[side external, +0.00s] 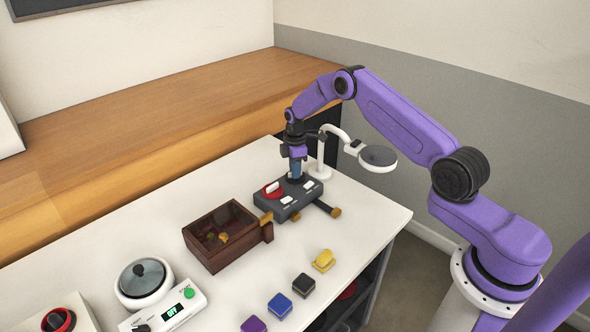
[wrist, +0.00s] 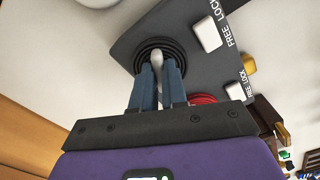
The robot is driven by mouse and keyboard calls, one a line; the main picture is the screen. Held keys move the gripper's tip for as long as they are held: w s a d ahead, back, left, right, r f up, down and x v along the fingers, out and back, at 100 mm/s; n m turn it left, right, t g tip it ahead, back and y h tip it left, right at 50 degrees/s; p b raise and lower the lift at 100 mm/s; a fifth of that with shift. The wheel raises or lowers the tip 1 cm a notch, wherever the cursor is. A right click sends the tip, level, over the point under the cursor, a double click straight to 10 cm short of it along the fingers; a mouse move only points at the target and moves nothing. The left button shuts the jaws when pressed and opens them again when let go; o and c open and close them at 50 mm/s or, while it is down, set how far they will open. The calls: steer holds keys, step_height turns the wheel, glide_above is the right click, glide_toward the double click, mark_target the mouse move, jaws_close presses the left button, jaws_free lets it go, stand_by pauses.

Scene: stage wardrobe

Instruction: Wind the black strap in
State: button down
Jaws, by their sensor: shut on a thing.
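A dark grey winder box (side external: 291,204) stands on the white table, with white switches (wrist: 207,33) marked FREE and LOCK on top. My gripper (side external: 295,176) points down at the box's far reel. In the wrist view its blue fingers (wrist: 158,88) are shut on a pale crank knob (wrist: 157,60) over the black coiled reel (wrist: 147,52). A short black strap (side external: 322,205) with a yellow end (side external: 336,212) sticks out of the box's right front. A red reel (side external: 264,194) with a white knob sits beside it. The fingers hide part of the black reel.
A brown wooden box (side external: 218,247) stands close to the winder's left. A white lamp-like stand (side external: 322,172) rises just behind it, its round head (side external: 379,157) hanging to the right. Several coloured blocks (side external: 304,284) line the front edge. A pot on a scale (side external: 143,280) is at left.

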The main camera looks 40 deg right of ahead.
steer(key=m, duration=0.4)
steer(key=shift+m, duration=0.3)
steer(key=m, duration=0.3)
steer(key=shift+m, duration=0.4)
steer(key=m, duration=1)
steer(key=shift+m, duration=0.4)
steer(key=m, duration=0.8)
steer(key=shift+m, duration=1.9)
